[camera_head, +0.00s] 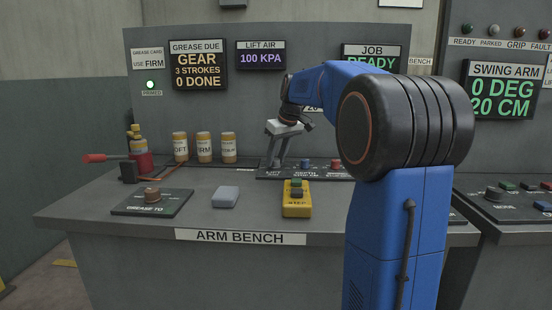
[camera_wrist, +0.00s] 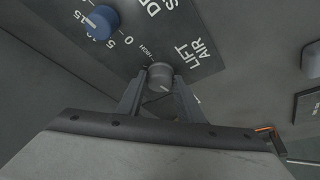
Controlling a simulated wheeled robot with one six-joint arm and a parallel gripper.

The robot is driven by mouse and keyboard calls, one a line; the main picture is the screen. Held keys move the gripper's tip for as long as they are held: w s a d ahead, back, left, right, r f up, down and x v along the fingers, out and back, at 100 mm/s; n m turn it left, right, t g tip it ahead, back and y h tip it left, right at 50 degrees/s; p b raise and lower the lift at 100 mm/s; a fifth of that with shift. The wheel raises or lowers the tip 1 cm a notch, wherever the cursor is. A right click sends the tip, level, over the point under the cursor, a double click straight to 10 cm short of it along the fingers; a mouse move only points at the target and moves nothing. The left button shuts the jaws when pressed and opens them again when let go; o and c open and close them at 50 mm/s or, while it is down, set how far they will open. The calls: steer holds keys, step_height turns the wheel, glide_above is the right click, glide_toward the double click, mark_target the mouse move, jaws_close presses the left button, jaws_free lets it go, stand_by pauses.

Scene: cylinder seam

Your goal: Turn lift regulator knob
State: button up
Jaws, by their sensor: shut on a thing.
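The lift regulator knob (camera_wrist: 160,77) is a grey round knob on a dark panel, next to the words LIFT AIR in the wrist view. My gripper (camera_wrist: 160,90) is shut on it, with one finger on each side. A pale pointer line shows on the knob's face. In the head view my gripper (camera_head: 276,163) reaches down to the panel at the back of the bench, and the knob is hard to make out between its fingers. The LIFT AIR display (camera_head: 261,55) reads 100 KPA.
A blue knob (camera_wrist: 101,22) with a number scale is beside the grey one; it also shows in the head view (camera_head: 305,163). A yellow box (camera_head: 296,210) and a grey block (camera_head: 226,197) stand in front. Several labelled jars (camera_head: 204,148) and a red-handled grease pump (camera_head: 140,160) are at left.

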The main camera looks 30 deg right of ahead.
steer(key=m+h, duration=0.1)
steer(key=m, duration=0.3)
steer(key=m+h, duration=0.1)
steer(key=m, duration=0.1)
steer(key=shift+a+m+h, duration=0.25)
steer(key=shift+m+h, duration=0.05)
steer(key=m, duration=0.2)
steer(key=m+g+h, duration=0.1)
steer(key=m, duration=0.1)
steer(key=m+g+h, duration=0.1)
steer(key=m, duration=0.2)
steer(key=shift+w+a, duration=0.15)
steer(key=shift+w, duration=0.1)
steer(key=m+g, duration=0.1)
steer(key=m, duration=0.1)
steer(key=m+g, duration=0.1)
steer(key=m, duration=0.2)
steer(key=shift+w+m+h, duration=0.15)
steer(key=shift+m+h, duration=0.15)
steer(key=shift+h, duration=0.1)
steer(key=shift+w+m+g, duration=0.1)
steer(key=shift+m+g, duration=0.8)
steer(key=shift+m, duration=1.4)
steer(key=o, duration=1)
